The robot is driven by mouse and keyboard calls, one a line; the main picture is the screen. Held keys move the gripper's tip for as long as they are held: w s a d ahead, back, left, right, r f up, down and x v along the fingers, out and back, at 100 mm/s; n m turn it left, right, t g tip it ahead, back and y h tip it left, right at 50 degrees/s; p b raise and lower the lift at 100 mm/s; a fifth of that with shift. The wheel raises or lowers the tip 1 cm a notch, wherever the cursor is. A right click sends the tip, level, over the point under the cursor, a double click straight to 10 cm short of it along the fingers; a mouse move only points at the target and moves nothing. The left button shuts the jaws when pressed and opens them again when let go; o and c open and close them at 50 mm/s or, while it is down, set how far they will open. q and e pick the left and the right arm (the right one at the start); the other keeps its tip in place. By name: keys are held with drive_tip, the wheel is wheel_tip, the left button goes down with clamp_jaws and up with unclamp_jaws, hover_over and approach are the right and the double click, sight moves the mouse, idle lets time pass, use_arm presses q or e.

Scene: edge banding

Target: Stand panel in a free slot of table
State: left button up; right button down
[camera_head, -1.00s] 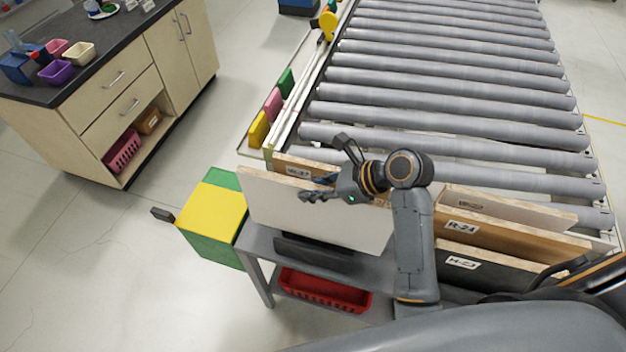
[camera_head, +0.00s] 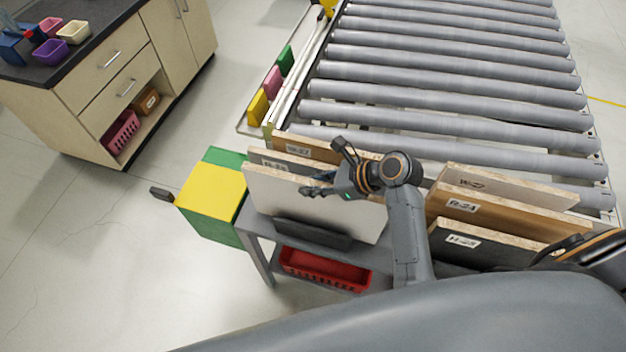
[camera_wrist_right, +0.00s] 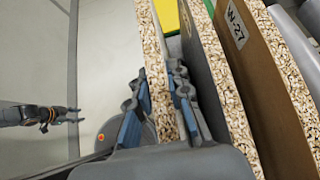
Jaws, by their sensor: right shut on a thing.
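A white panel (camera_head: 290,206) with a chipboard edge stands upright over the front left part of the grey table (camera_head: 258,226). My right gripper (camera_head: 322,184) is shut on its top edge. In the right wrist view the fingers (camera_wrist_right: 160,100) lie on both sides of the panel's chipboard edge (camera_wrist_right: 152,50). A dark strip (camera_head: 310,235) lies along the table below the panel; I cannot tell whether the panel's foot sits in a slot. My left gripper is out of the head view; it shows small and open in the right wrist view (camera_wrist_right: 80,114).
A grey panel (camera_head: 262,153) and a brown panel (camera_head: 290,146) stand close behind. Pale (camera_head: 520,188), brown (camera_head: 520,218) and black (camera_head: 485,247) panels stand at the right. A red basket (camera_head: 325,270) sits below. A yellow-green box (camera_head: 212,195) is at left, the roller conveyor (camera_head: 450,105) behind.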

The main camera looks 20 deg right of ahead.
idle(0.4)
drive_tip(key=c, duration=1.2)
unclamp_jaws()
drive_tip(key=shift+o, duration=0.2)
drive_tip(key=shift+s+f, duration=0.15)
drive_tip(key=shift+f, duration=0.1)
drive_tip(key=shift+s+d+r, duration=0.1)
drive_tip(key=shift+d+r, duration=0.2)
drive_tip(key=v, duration=1.1)
drive_tip(key=shift+s+r, duration=0.1)
drive_tip(key=shift+r, duration=0.1)
